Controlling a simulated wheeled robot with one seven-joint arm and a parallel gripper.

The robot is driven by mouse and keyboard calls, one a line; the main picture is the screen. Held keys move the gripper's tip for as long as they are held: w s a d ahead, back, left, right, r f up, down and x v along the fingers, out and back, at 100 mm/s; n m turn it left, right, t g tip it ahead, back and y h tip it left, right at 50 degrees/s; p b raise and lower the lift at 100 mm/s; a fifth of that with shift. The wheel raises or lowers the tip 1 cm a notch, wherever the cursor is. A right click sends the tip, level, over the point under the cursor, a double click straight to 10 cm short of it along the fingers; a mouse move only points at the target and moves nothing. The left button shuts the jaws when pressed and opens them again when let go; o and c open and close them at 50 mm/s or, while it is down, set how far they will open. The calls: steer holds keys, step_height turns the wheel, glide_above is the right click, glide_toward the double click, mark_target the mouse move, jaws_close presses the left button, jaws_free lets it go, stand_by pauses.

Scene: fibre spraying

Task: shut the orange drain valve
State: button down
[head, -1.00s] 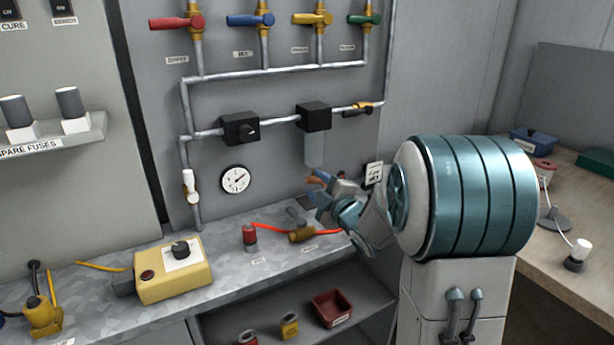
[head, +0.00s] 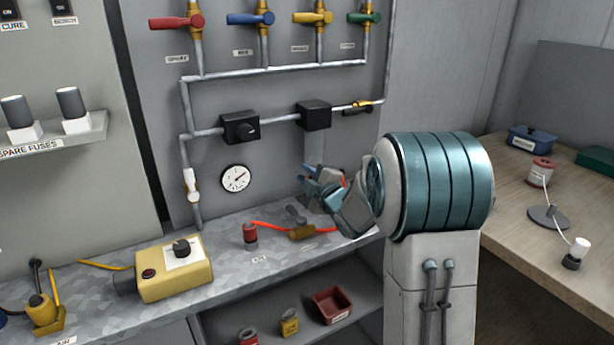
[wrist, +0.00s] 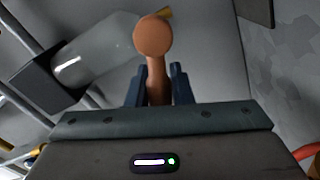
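The orange drain valve's handle (wrist: 153,40) shows in the wrist view as a copper-orange lever with a round end. Its stem runs down between the two dark fingers of my gripper (wrist: 158,88), which sit close against it on both sides. In the head view my gripper (head: 312,182) is in front of the panel, just under the clear bowl (head: 315,148) that hangs from a black block. There the valve is mostly hidden by my gripper and wrist. The clear bowl also shows in the wrist view (wrist: 95,55), left of the handle.
Below my gripper, the metal bench (head: 215,250) bears a brass fitting (head: 302,232) with a red hose and a red-topped cylinder (head: 250,234). A yellow control box (head: 173,270) stands left. Pipes, a gauge (head: 235,179) and coloured valves are on the panel. A wooden table (head: 520,245) is right.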

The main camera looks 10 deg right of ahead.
steer(key=n+b, duration=0.1)
steer(key=b, duration=0.2)
steer(key=f+n+b, duration=0.1)
steer(key=b, duration=0.2)
steer(key=shift+a+f, duration=0.15)
steer(key=shift+f, duration=0.1)
steer(key=n+b, duration=0.1)
steer(key=b, duration=0.1)
steer(key=n+b, duration=0.1)
steer(key=shift+f+b, duration=0.35)
steer(key=shift+b, duration=0.05)
steer(key=shift+n+b, duration=0.3)
steer(key=shift+b, duration=0.2)
steer(key=shift+s, duration=0.1)
steer(key=c, duration=1.3)
jaws_free()
steer(key=shift+r, duration=0.1)
